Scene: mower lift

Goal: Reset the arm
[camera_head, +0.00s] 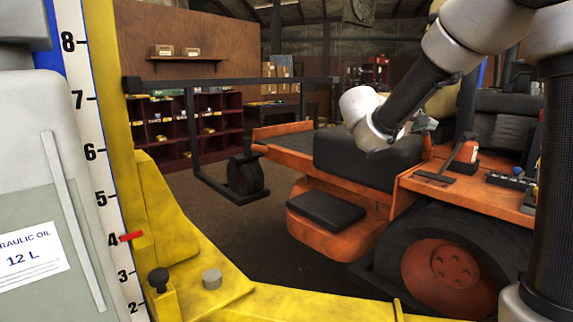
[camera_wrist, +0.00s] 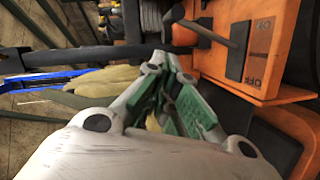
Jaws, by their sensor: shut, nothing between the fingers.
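My gripper (camera_head: 424,124) is at the upper right of the head view, in front of the orange mower (camera_head: 340,240) and above its side panel. It is partly hidden behind my wrist. In the wrist view my gripper (camera_wrist: 183,108) has its green-padded fingers together, with nothing between them. The orange panel marked OFF (camera_wrist: 262,50) and a black lever (camera_wrist: 205,33) lie beyond the fingertips, apart from them. My arm is bent, and its white wrist hangs over the mower's dark deck.
A yellow lift frame (camera_head: 215,285) runs along the near left and bottom. Beside it stand a numbered scale (camera_head: 98,165) and a grey hydraulic oil tank (camera_head: 40,200). A dark red shelf (camera_head: 215,125) stands at the back. Open floor lies between shelf and mower.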

